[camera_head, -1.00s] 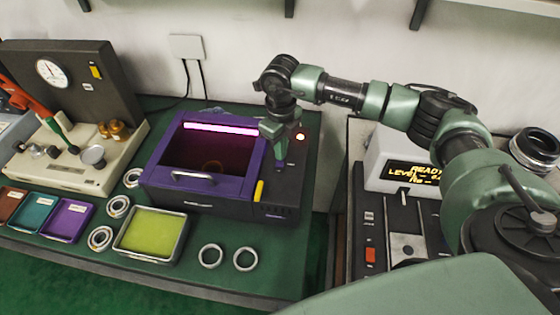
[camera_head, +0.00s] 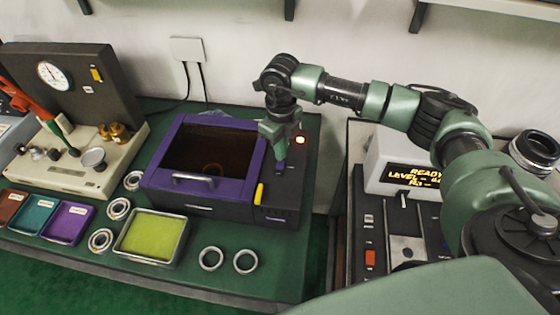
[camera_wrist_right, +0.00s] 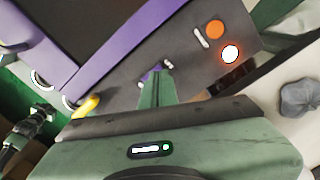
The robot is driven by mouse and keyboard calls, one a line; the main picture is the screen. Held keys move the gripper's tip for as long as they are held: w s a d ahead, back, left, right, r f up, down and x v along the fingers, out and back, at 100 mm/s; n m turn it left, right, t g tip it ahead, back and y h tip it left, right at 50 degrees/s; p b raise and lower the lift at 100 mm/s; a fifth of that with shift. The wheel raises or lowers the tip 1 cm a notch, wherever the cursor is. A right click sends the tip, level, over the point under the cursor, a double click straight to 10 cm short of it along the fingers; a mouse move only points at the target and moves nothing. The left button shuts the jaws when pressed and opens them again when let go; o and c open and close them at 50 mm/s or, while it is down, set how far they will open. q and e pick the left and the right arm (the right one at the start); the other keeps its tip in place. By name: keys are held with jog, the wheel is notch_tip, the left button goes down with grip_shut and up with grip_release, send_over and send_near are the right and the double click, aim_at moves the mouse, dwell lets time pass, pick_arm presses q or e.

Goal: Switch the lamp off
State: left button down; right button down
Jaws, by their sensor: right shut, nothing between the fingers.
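The lamp box (camera_head: 252,158) is a dark box with a purple frame and an open-looking window on the table. Its inside is dark and no glowing tube shows in it. A small purple switch sits on its right-hand panel and also shows in the wrist view (camera_wrist_right: 151,72). My right gripper (camera_head: 280,160) is shut and empty, pointing down at the switch. In the wrist view its fingertips (camera_wrist_right: 157,78) are at the switch and partly hide it; I cannot tell if they touch. My left gripper is not in view.
A lit orange-white indicator (camera_head: 301,140) and a yellow handle (camera_head: 259,193) are on the panel. A tray of yellow-green liquid (camera_head: 183,250) and several metal rings (camera_head: 245,261) lie in front. A press with a gauge (camera_head: 54,75) stands left; a display unit (camera_head: 378,183) stands right.

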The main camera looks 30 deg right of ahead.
jog(key=shift+r+p, duration=1.2)
jog(key=shift+r, duration=1.45)
jog(key=shift+s+f, duration=0.1)
jog(key=shift+f, duration=0.05)
